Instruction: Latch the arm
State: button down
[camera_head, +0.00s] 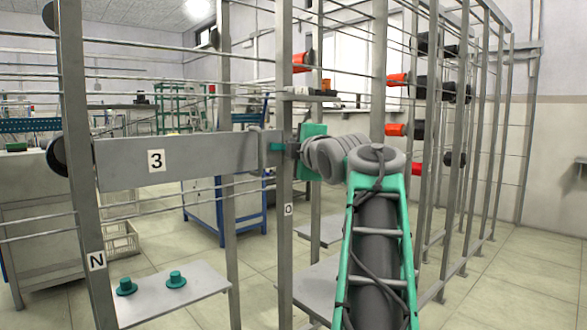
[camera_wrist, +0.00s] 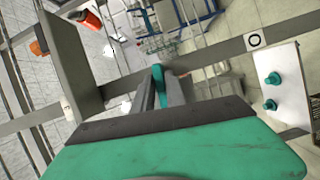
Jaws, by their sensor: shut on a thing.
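A flat grey arm marked 3 (camera_head: 190,158) spans level from the left post marked N (camera_head: 97,262) towards the post marked 0 (camera_head: 289,210). Its right end lies beside that post, and I cannot tell whether it is latched. A small teal handle (camera_head: 276,147) shows at this end. My gripper (camera_head: 285,148) is shut on it, reaching across the post from the right. In the wrist view, the teal handle (camera_wrist: 157,73) sits between the two grey fingers, with a grey plate (camera_wrist: 75,60) to their left. The fingers hide part of the handle.
A low shelf (camera_head: 205,290) with two teal pegs (camera_head: 176,279) lies below the arm. Thin rails and posts surround my gripper. Red and black bobbins (camera_head: 398,130) stand on the frame at right. A blue-legged table (camera_head: 220,200) stands behind.

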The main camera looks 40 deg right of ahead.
jog(key=shift+f+n+t+b, duration=0.25)
jog(key=shift+n+b, duration=0.35)
jog(key=shift+b, duration=0.3)
jog(key=shift+r, duration=0.1)
jog(key=c, duration=1.4)
grip_release()
jog(key=shift+c, duration=0.2)
jog(key=v, duration=0.7)
jog(key=shift+s+a+p, duration=0.2)
jog(key=shift+s+p, duration=0.1)
jog(key=shift+p, duration=0.05)
